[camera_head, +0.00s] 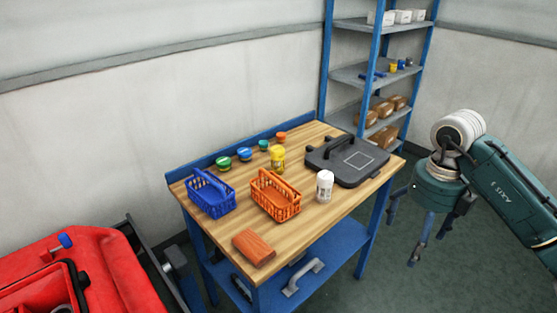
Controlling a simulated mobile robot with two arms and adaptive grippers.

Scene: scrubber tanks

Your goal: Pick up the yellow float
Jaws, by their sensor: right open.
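A yellow object (277,159), which looks like a small upright can or float, stands on the wooden table (222,224) toward the back, behind the orange basket. It is small in view, so its exact shape is hard to tell. My right gripper (417,243) hangs to the right of the table with its fingers pointing down. It is open and empty, well apart from the yellow object. My left gripper is not in view.
An orange basket (275,205), blue basket (210,203), white bottle (324,185), dark case (347,172) and reddish-brown block (254,247) are on the table. Several small coloured items line its back. A blue shelf (376,75) stands behind; a red machine (110,275) is at left.

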